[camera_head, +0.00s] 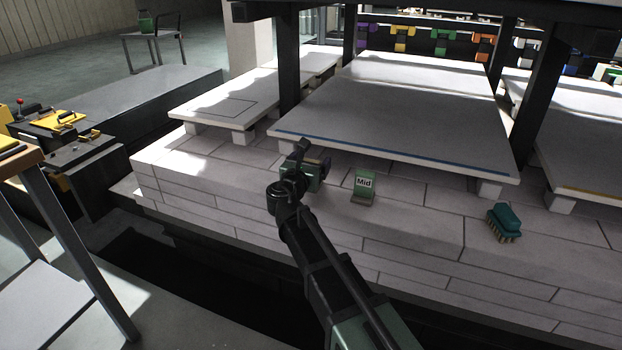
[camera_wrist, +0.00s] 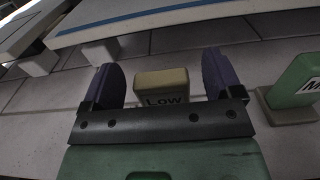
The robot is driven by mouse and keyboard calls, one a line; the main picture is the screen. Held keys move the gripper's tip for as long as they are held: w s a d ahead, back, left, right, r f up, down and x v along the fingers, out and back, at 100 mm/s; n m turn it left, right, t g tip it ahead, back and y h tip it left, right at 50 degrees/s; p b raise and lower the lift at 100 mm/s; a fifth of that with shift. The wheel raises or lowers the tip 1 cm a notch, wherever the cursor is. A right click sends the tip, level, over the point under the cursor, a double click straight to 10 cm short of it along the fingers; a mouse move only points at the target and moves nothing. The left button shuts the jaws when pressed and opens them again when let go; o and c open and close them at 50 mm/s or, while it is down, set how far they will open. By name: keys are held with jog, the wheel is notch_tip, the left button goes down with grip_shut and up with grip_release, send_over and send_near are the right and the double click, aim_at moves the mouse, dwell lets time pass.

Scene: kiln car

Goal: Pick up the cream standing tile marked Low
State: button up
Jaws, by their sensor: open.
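The cream standing tile marked Low (camera_wrist: 162,86) shows in the wrist view, upright on the brick deck, with the lower part of its label cut off by my gripper's dark bar. My gripper (camera_wrist: 164,76) is open, with one purple finger on each side of the tile in that view. I cannot tell how far the fingertips reach along it. In the head view my gripper (camera_head: 318,166) is low over the deck and hides nearly all of the cream tile.
A green standing tile marked Mid (camera_head: 364,187) stands just right of my gripper; it also shows in the wrist view (camera_wrist: 296,84). A teal brush (camera_head: 505,222) lies farther right. A raised grey shelf (camera_head: 400,115) with a blue front stripe is behind.

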jog(key=shift+x, duration=1.15)
jog(key=shift+s, duration=0.1)
jog(key=c, duration=1.4)
jog(key=shift+r, duration=0.1)
notch_tip(320, 180, up, 20)
jog(key=p, duration=2)
